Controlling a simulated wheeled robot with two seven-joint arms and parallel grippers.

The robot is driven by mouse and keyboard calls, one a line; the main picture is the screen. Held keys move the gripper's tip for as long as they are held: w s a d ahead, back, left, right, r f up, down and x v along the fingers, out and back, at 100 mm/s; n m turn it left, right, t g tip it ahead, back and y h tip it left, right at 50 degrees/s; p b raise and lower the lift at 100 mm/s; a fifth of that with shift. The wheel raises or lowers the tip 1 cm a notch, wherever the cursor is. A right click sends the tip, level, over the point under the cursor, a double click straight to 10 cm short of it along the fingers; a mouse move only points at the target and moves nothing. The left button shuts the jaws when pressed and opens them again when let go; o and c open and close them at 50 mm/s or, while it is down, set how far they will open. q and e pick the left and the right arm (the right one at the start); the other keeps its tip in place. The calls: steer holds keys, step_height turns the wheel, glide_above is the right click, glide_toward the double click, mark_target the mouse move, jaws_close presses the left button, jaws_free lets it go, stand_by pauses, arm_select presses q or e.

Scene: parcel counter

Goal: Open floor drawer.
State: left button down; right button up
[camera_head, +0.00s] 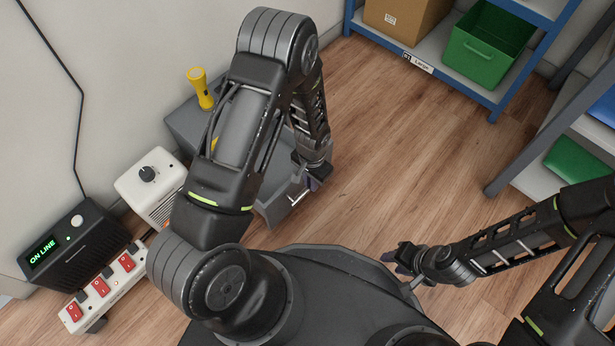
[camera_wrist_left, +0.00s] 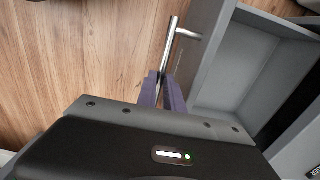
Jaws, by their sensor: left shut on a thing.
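The grey floor drawer unit (camera_head: 186,122) stands by the wall in the head view, largely hidden behind my left arm. Its drawer (camera_head: 272,212) is pulled partly out; the left wrist view shows the hollow grey inside of the drawer (camera_wrist_left: 236,75). A metal bar handle (camera_wrist_left: 171,42) runs along the drawer front. My left gripper (camera_wrist_left: 166,88) has its purple fingers closed around the handle; in the head view it shows at the drawer front (camera_head: 311,182). My right gripper (camera_head: 402,262) is low over my base, away from the drawer; its jaw opening is unclear.
A yellow flashlight (camera_head: 201,88) stands on the drawer unit. A white heater (camera_head: 150,180), a black box reading ON LINE (camera_head: 72,240) and a power strip (camera_head: 105,285) are at left. Blue-framed shelving with a green bin (camera_head: 485,45) is at the back. The wooden floor (camera_head: 400,140) between is clear.

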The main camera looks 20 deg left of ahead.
arm_select(q)
steer(key=c, duration=1.5)
jaws_free()
step_height(320, 180, up, 8)
steer(key=p, duration=0.3)
steer(key=shift+f, duration=0.1)
